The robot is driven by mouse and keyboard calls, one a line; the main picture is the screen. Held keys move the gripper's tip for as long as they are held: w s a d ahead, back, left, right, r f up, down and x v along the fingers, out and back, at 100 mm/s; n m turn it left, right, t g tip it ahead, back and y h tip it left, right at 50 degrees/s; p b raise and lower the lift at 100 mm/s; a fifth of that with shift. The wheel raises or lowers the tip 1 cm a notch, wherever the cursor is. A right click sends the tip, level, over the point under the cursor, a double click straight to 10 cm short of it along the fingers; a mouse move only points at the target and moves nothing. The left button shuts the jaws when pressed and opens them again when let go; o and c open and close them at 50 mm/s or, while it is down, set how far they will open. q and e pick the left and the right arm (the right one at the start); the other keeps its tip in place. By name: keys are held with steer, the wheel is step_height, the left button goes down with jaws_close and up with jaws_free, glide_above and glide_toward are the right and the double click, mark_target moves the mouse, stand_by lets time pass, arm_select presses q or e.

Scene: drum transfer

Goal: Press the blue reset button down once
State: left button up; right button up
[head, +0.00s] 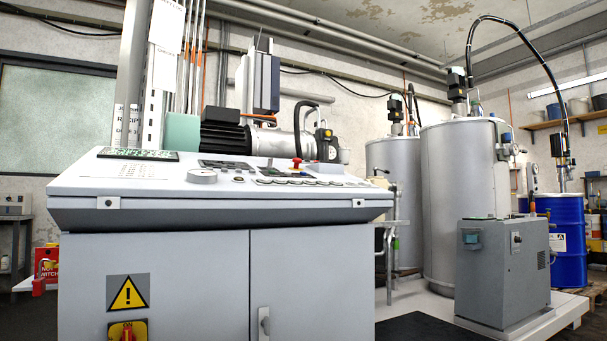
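A light grey control console (225,190) stands in front of me at the left and centre. Its sloped top carries a round dial (202,176), a red mushroom button (296,162) and several small controls in rows. I see the panel at a shallow angle, and the controls are too small to tell which one is the blue reset button. Neither of my grippers shows in the head view.
The console's cabinet doors (310,280) fill the front below the panel. Behind, a pump motor (222,137) and large grey tanks (460,205) stand. A grey box (502,272) and a blue drum (567,235) are at the right. Dark floor shows between console and box.

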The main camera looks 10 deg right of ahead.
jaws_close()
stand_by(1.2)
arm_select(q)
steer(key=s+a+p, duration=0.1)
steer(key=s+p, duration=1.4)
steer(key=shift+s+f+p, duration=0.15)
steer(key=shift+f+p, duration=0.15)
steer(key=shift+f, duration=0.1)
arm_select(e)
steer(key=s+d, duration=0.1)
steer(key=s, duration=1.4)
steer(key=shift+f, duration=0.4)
